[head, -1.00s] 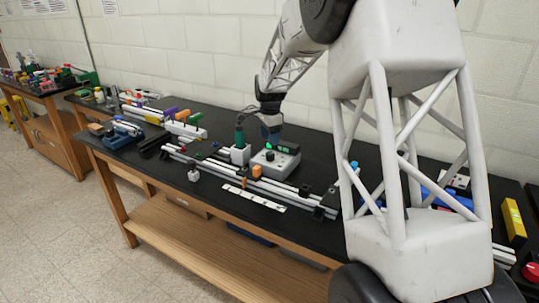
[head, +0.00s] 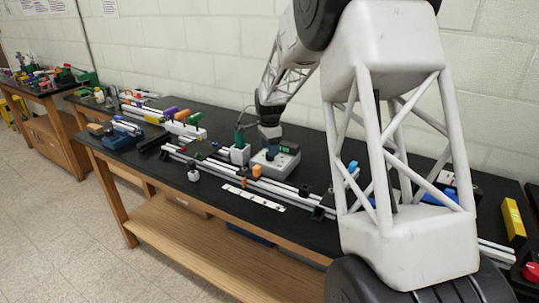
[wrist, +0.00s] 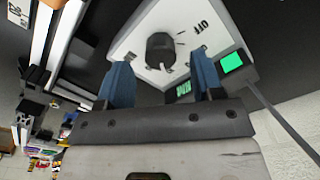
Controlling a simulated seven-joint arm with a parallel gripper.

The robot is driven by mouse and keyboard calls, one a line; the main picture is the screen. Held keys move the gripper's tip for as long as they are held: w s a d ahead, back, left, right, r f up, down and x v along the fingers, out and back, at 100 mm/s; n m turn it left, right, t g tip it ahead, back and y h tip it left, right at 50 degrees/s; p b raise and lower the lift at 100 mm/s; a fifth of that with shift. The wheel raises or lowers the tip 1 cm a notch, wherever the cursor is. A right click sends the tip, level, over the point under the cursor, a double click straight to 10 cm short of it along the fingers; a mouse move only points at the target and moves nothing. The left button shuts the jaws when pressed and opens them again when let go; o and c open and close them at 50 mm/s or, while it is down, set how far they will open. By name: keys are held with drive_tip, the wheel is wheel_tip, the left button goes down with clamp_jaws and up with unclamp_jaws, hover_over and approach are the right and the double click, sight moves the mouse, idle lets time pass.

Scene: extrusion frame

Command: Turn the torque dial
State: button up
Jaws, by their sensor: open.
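The dial is a round black knob (wrist: 160,50) on the pale face of a grey control box (wrist: 128,42), with tick marks and the word OFF beside it in the wrist view. In the head view the box (head: 285,165) stands on the black bench top, and the knob is hidden behind my gripper. My gripper (wrist: 160,66) is open, its two blue fingers apart on either side of the knob's lower end in the picture. Nothing is between the fingers but the view of the box; I cannot tell whether the tips reach down level with the knob.
A green-lit unit (wrist: 231,62) with a cable lies close to the right finger. Silver extrusion rails (head: 232,172) run along the bench in front of the box. A green-topped grey block (head: 240,152) stands just left of the box.

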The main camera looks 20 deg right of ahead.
drive_tip(key=shift+f, duration=1.6)
drive_tip(key=c, duration=0.9)
